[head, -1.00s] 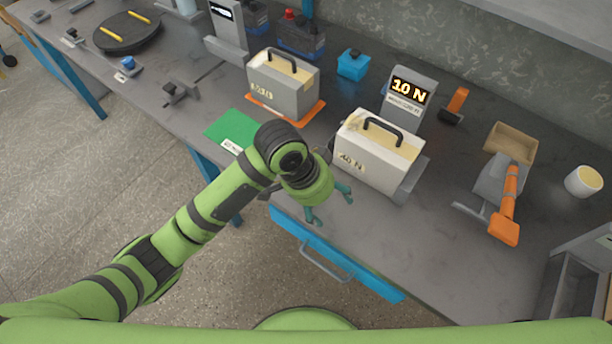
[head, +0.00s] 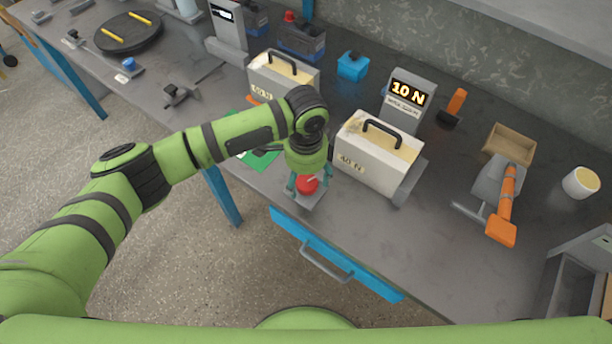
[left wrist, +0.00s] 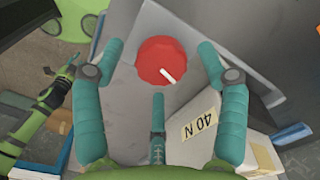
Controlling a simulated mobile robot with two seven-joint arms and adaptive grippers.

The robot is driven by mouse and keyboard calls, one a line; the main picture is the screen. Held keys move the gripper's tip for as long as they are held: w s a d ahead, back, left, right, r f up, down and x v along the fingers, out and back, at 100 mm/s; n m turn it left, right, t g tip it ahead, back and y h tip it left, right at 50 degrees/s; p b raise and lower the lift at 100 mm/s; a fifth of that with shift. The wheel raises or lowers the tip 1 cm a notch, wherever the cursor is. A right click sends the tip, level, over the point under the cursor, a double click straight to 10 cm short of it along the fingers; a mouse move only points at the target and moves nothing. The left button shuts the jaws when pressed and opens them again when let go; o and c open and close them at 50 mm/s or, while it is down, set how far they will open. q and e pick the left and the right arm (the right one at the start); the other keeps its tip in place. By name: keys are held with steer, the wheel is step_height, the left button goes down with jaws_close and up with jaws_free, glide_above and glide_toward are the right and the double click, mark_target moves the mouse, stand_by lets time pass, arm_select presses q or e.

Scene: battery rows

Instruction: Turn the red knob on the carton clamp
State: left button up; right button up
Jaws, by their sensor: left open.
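The red knob (head: 307,185) sits on the grey plate of the carton clamp (head: 304,201), near the front edge of the bench. In the left wrist view the knob (left wrist: 155,57) is round with a white pointer mark directed down and to the right. My left gripper (head: 309,181) is above the knob with its teal fingers spread. In the left wrist view the open fingers (left wrist: 159,52) stand on either side of the knob, with visible gaps, and a third finger is below it.
A cream carton (head: 376,152) marked 40 N stands just right of the clamp, in front of a display (head: 408,92) reading 10 N. Another carton (head: 283,77) stands behind my left arm. A blue drawer (head: 335,255) is below the front edge. An orange-handled tool (head: 505,210) lies right.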

arm_select(q)
steer(key=shift+f, duration=0.6)
steer(key=shift+c, duration=0.4)
steer(key=c, duration=1.1)
steer(key=shift+o, duration=0.2)
steer(key=shift+m+p, duration=0.4)
steer(key=shift+m, duration=0.2)
